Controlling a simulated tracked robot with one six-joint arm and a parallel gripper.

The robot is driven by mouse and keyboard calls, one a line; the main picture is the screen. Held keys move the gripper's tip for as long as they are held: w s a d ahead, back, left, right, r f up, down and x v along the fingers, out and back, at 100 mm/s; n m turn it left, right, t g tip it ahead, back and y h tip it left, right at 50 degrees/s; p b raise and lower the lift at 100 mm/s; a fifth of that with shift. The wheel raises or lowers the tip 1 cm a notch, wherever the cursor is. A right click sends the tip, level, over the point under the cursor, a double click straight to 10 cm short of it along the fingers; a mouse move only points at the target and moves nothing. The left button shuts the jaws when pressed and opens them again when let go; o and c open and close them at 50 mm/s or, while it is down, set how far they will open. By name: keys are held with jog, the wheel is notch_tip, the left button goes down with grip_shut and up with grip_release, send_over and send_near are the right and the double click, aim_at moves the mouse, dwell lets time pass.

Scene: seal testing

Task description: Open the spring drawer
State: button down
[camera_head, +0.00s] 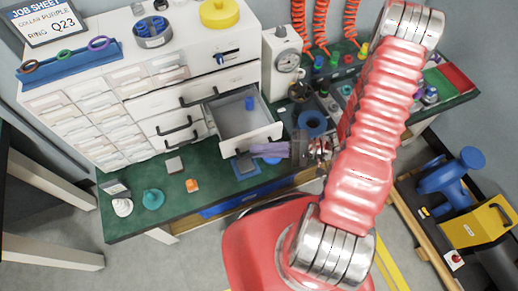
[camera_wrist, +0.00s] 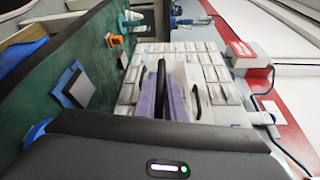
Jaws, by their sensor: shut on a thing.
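A drawer (camera_head: 235,118) of the white cabinet stands pulled out, with a small blue cylinder (camera_head: 249,103) inside; no label on it is readable. My gripper (camera_head: 256,150) is at its front, the purple fingers reaching in from the right. In the wrist view, the purple fingers of my gripper (camera_wrist: 162,100) lie on either side of a dark handle bar (camera_wrist: 161,76) and are shut on it. The fingers and the drawer front hide part of the handle in the head view.
Other closed drawers with dark handles (camera_head: 175,126) are beside the open one. An orange piece (camera_head: 192,185) and a teal piece (camera_head: 153,197) lie on the green bench top (camera_head: 215,185).

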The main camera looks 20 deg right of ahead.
jog(key=c, duration=1.8)
grip_release()
jog(key=shift+f, duration=0.1)
jog(key=v, duration=1.4)
jog(key=shift+w, duration=0.1)
jog(key=shift+f, duration=0.1)
